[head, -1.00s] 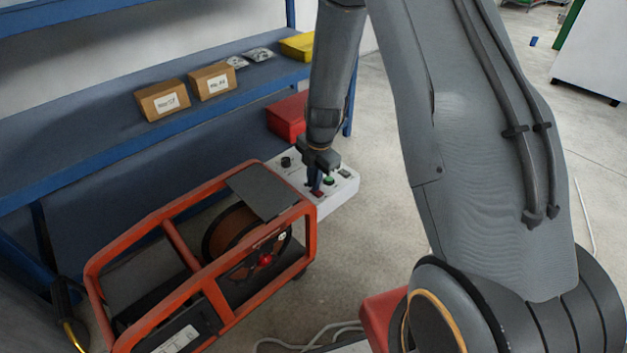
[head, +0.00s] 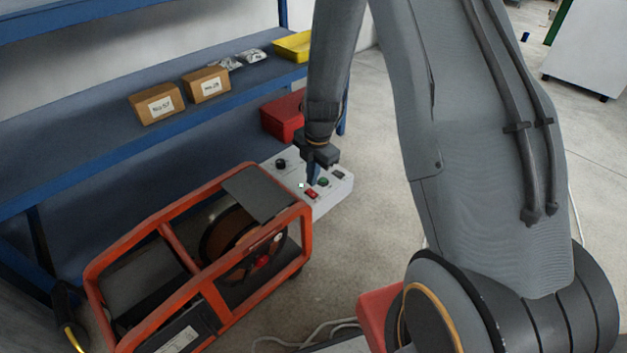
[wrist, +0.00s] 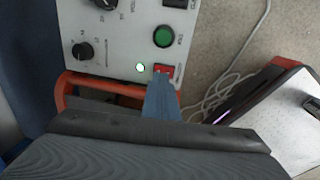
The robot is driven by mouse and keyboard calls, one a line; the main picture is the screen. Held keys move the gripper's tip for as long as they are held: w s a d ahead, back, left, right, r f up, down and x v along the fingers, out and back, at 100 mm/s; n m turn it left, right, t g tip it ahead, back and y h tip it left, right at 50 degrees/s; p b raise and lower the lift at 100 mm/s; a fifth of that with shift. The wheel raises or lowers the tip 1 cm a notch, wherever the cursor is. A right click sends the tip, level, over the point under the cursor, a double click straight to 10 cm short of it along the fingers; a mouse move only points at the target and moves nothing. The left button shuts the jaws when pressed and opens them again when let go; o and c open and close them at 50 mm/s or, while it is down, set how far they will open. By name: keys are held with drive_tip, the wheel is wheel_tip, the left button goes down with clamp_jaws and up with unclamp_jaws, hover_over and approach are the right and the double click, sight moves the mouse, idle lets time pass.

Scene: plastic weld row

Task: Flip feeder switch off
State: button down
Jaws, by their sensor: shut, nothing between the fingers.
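The feeder's control panel (head: 338,188) is a white box at the end of the orange-framed spool feeder; it fills the top of the wrist view (wrist: 110,45). A red rocker switch (head: 311,193) sits on it, and its upper part shows in the wrist view (wrist: 166,70). My gripper (head: 313,183) is shut and empty, its blue fingertips (wrist: 161,84) pointing at the panel right by the switch. They cover part of the switch in the wrist view. I cannot tell whether they touch it. A small bright lamp (wrist: 140,68) shows beside the switch.
A green button (wrist: 164,36) and black knobs (wrist: 83,51) are close to the switch. The orange frame (head: 170,235) borders the panel. A blue shelf (head: 100,140) with boxes and a red bin (head: 283,118) stand behind. Floor to the right is open.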

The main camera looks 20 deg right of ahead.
sight(312, 195)
wheel_tip(312, 195, up, 10)
drive_tip(key=p, duration=0.1)
drive_tip(key=shift+s+r, duration=0.25)
drive_tip(key=shift+s, duration=0.05)
drive_tip(key=s+a+r+m, duration=0.4)
drive_tip(key=s+r+m, duration=0.1)
drive_tip(key=s+r, duration=0.15)
drive_tip(key=s+a+r+m, duration=0.5)
drive_tip(key=s+r, duration=0.1)
drive_tip(key=r, duration=0.1)
drive_tip(key=s+r+m, duration=0.3)
drive_tip(key=s+m, duration=0.2)
drive_tip(key=s, duration=0.3)
drive_tip(key=s+a+r+m+g, duration=0.1)
drive_tip(key=s+r+m, duration=0.2)
drive_tip(key=s+m, duration=0.2)
drive_tip(key=s, duration=0.3)
drive_tip(key=shift+a, duration=0.2)
drive_tip(key=shift+a+r, duration=0.1)
